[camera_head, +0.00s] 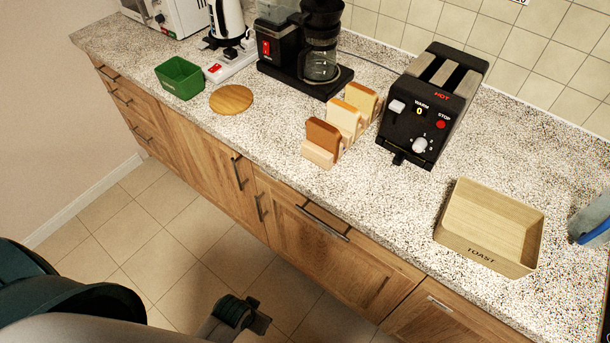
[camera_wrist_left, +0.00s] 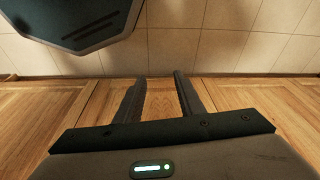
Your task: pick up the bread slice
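Bread slices stand upright in a small pale wooden rack (camera_head: 321,156) on the counter. The front bread slice (camera_head: 323,136) is brown. Paler bread slices (camera_head: 344,117) and (camera_head: 362,101) stand behind it. My left gripper (camera_head: 252,318) is low in front of the cabinets, below counter height and well apart from the bread. In the left wrist view my left gripper (camera_wrist_left: 159,78) has its two fingers apart with nothing between them. No bread shows in that view. My right gripper is not in view.
A black toaster (camera_head: 432,105) stands right of the rack, and a coffee maker (camera_head: 308,60) behind it. An open box marked TOAST (camera_head: 487,253) sits at the right. A round wooden board (camera_head: 231,99) and green bin (camera_head: 180,78) are left. Cabinet handles (camera_head: 323,222) stick out below the counter.

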